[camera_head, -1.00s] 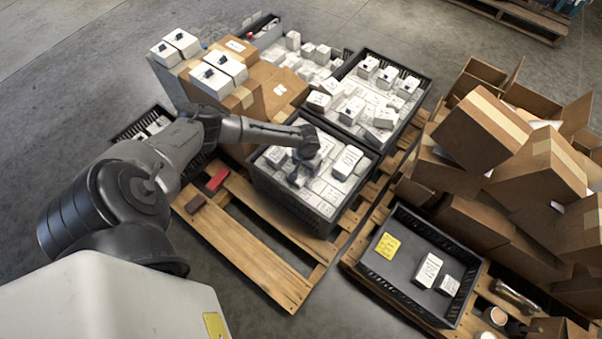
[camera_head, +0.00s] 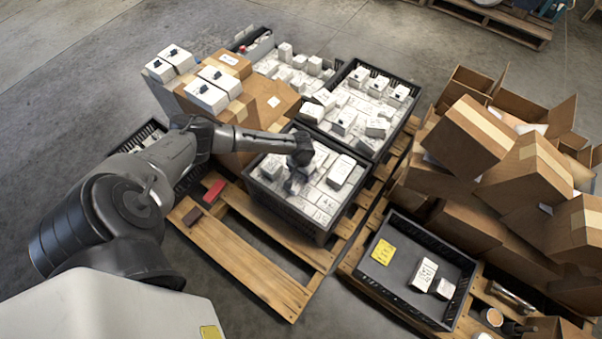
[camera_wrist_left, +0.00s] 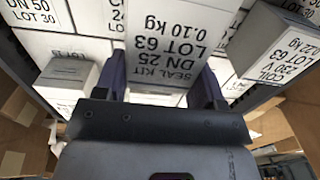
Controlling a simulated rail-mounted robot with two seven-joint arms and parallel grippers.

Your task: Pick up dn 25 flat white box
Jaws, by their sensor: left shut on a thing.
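My left gripper (camera_head: 294,182) reaches down into the near black crate (camera_head: 318,235), which is full of white boxes. In the left wrist view its two fingers (camera_wrist_left: 163,88) stand on either side of a flat white box (camera_wrist_left: 168,42) labelled SEAL KIT, DN 25, LOT 63, 0.10 kg, and are shut on it. In the head view the arm and gripper mostly hide this box. I cannot tell whether it is clear of the boxes beneath. My right gripper is not in view.
A taller white box (camera_head: 341,172) stands close right of the gripper. Another full crate (camera_head: 393,122) is behind, and cartons (camera_head: 240,134) with boxes on top stand at the left. A nearly empty tray (camera_head: 395,283) is at front right, beside heaped cardboard boxes (camera_head: 472,132).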

